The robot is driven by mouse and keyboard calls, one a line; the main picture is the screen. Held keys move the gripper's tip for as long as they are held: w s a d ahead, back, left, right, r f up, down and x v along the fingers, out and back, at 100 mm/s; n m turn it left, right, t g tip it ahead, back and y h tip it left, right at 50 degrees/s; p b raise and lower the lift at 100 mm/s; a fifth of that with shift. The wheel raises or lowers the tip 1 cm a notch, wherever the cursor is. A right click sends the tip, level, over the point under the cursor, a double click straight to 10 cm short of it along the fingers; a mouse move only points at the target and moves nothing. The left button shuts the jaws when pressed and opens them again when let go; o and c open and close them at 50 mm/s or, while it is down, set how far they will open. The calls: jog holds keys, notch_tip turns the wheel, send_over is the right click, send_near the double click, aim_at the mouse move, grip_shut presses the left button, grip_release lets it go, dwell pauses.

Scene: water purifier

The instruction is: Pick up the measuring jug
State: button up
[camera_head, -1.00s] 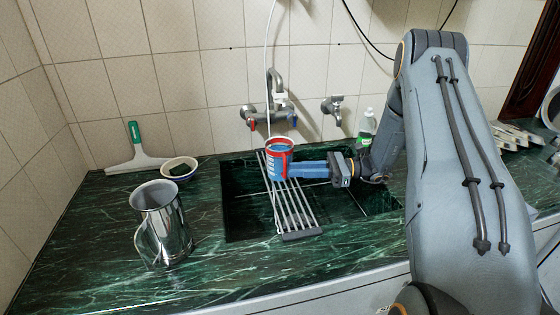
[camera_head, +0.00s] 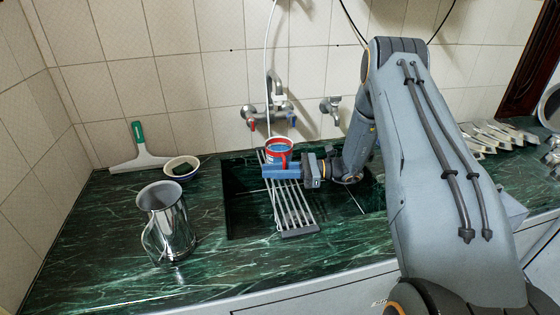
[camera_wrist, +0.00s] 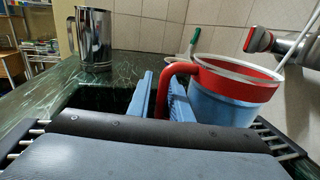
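The measuring jug (camera_head: 279,148) has a red rim, a red handle and a blue body. It stands upright at the rack over the sink; my fingers hide its lower part in the head view. In the wrist view the jug (camera_wrist: 235,100) is at the right, its red handle (camera_wrist: 163,92) curving down toward me. My gripper (camera_head: 282,171) is level and points left at the jug. In the wrist view my blue fingers (camera_wrist: 160,98) are apart, one on each side of the handle, with a small gap at the left finger.
A shiny steel pitcher (camera_head: 168,225) stands on the green marble counter (camera_head: 110,245) at left. A small bowl (camera_head: 181,168) and a squeegee (camera_head: 140,155) lie behind it. The wire rack (camera_head: 292,208) spans the sink. A tap (camera_head: 275,105) is on the wall behind the jug.

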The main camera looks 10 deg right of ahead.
grip_shut()
dwell(1.3)
